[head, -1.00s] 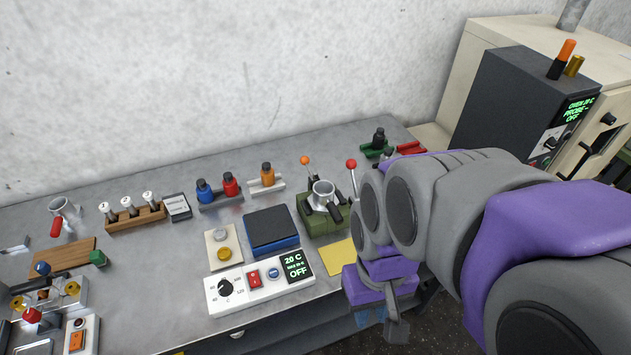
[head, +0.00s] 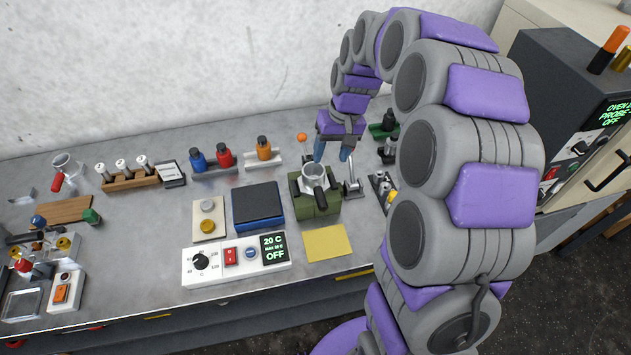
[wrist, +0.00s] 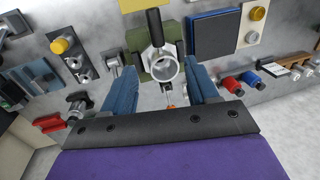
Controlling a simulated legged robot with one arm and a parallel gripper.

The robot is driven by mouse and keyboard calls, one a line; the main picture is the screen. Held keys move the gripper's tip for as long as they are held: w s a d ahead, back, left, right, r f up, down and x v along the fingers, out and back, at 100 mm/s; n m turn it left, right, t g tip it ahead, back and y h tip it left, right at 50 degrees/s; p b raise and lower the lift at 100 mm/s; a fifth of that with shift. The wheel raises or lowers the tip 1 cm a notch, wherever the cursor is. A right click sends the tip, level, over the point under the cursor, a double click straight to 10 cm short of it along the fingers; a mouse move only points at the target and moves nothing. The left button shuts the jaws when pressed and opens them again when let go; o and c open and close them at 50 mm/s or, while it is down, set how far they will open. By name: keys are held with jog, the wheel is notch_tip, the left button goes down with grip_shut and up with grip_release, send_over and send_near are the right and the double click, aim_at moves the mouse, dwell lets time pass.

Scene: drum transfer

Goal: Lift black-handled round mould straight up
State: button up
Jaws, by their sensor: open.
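The round mould (head: 312,171) is a silver cup with a black handle that points towards the front of the bench. It sits upright on a green block (head: 301,203). My gripper (head: 333,156) is above and just behind the mould, pointing down, with its blue fingers apart. In the wrist view, the mould (wrist: 174,72) shows between the two fingers of my gripper (wrist: 162,74), with its black handle (wrist: 155,27) extending away from my palm. Neither finger visibly grips it, and the height gap is hard to judge.
An orange-knobbed lever (head: 302,138) stands behind the block. A blue-black plate (head: 257,203) lies to its left and a yellow sheet (head: 325,243) in front. A metal fixture (head: 353,188) stands close on the right. A red-handled cup (head: 62,168) is far left.

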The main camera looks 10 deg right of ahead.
jog(key=d+f, duration=0.1)
jog(key=f, duration=0.1)
jog(key=b, duration=0.2)
send_over(321, 191)
notch_tip(321, 191, down, 6)
jog(key=shift+s+a+f, duration=0.1)
jog(key=shift+a, duration=0.05)
jog(key=f, duration=0.3)
jog(key=shift+d+f, duration=0.2)
jog(key=shift+f, duration=0.05)
jog(key=shift+d+f, duration=0.3)
jog(key=shift+d, duration=0.15)
jog(key=shift+f, duration=0.25)
jog(key=f, duration=0.1)
jog(key=a+f+b, duration=0.1)
jog(key=f, duration=0.1)
jog(key=a+f, duration=0.1)
jog(key=shift+a+f+b, duration=0.2)
jog(key=shift+f+b, duration=0.1)
jog(key=shift+f, duration=0.05)
jog(key=shift+d+r, duration=0.1)
jog(key=shift+d, duration=0.65)
jog(key=c, duration=0.3)
jog(key=shift+a, duration=0.5)
jog(key=c, duration=0.6)
grip_shut()
jog(key=shift+d, duration=0.1)
jog(key=shift+d, duration=0.15)
